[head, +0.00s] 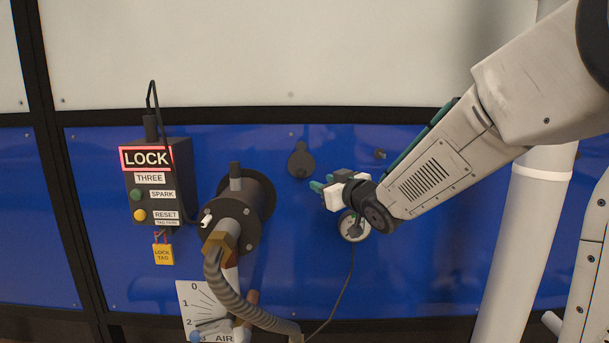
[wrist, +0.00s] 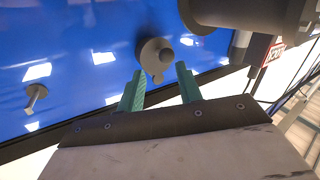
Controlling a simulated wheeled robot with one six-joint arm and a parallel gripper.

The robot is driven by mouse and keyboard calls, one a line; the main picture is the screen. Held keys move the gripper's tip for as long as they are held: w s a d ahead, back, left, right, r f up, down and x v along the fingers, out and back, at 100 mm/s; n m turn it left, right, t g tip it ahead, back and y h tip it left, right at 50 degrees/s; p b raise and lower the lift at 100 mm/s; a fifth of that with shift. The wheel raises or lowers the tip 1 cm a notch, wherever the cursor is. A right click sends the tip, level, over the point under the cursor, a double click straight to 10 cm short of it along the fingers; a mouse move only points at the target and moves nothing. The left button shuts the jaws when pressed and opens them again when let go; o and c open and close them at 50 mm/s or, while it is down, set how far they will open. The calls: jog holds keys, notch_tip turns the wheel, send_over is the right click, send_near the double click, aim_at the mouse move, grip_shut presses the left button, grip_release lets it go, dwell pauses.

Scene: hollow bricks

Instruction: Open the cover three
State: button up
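A small dark round cover (head: 301,162) with a knob sits on the blue panel, right of the black burner fitting (head: 258,200). The cover looks shut against the panel. It also shows in the wrist view (wrist: 152,52), just beyond my fingertips. My gripper (head: 320,187) is in front of the panel, to the lower right of the cover. In the wrist view my two green fingers (wrist: 160,82) are spread apart with nothing held between them. I cannot tell if they touch the cover. A control box (head: 155,215) left of the fitting is labelled THREE and shows a red-lit LOCK sign.
A yellow lock tag (head: 163,254) hangs below the box. A ribbed hose (head: 232,295) runs down from the fitting past an AIR scale (head: 193,297). A round port (head: 346,237) with a cable is below my gripper. A peg (head: 380,154) and white pipe (head: 525,230) are right.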

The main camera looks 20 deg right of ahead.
aim_at(304, 173)
jog(key=shift+n+t+y, duration=0.3)
jog(key=shift+n+y, duration=0.1)
jog(key=shift+y, duration=0.3)
jog(key=x, duration=0.9)
jog(key=shift+s+a+r, duration=0.1)
jog(key=shift+a+r, duration=0.05)
jog(key=shift+a, duration=0.05)
grip_shut()
